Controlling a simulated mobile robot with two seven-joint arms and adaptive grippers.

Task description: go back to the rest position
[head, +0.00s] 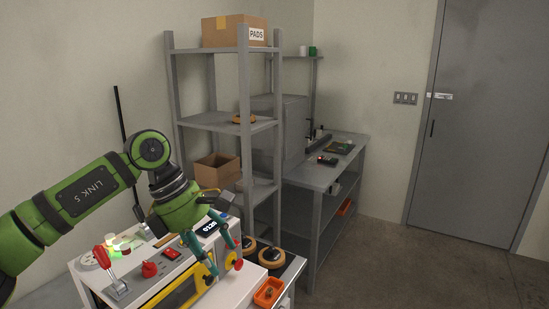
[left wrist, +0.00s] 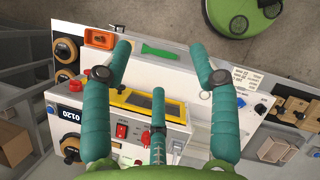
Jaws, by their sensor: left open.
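My left gripper (head: 226,256) hangs from my green arm, fingers pointing down, over the white box former (head: 86,277) in the head view. In the left wrist view its teal fingers (left wrist: 160,62) are spread, with nothing between them. The machine's top carries a yellow-framed slot (left wrist: 142,103), a red knob (left wrist: 121,131), a red rocker switch (left wrist: 146,136) and a numeric display (left wrist: 69,114). In the head view a red-handled lever (head: 112,253) and a lit green lamp (head: 116,243) stand at its left. I cannot tell whether any finger touches the machine. My right gripper is out of view.
A grey shelf rack (head: 244,130) holding cardboard boxes stands close behind the machine. A grey workbench (head: 318,178) is beyond it. An orange tray (head: 268,292) sits at the machine's right. The floor (head: 400,270) towards the grey door is clear.

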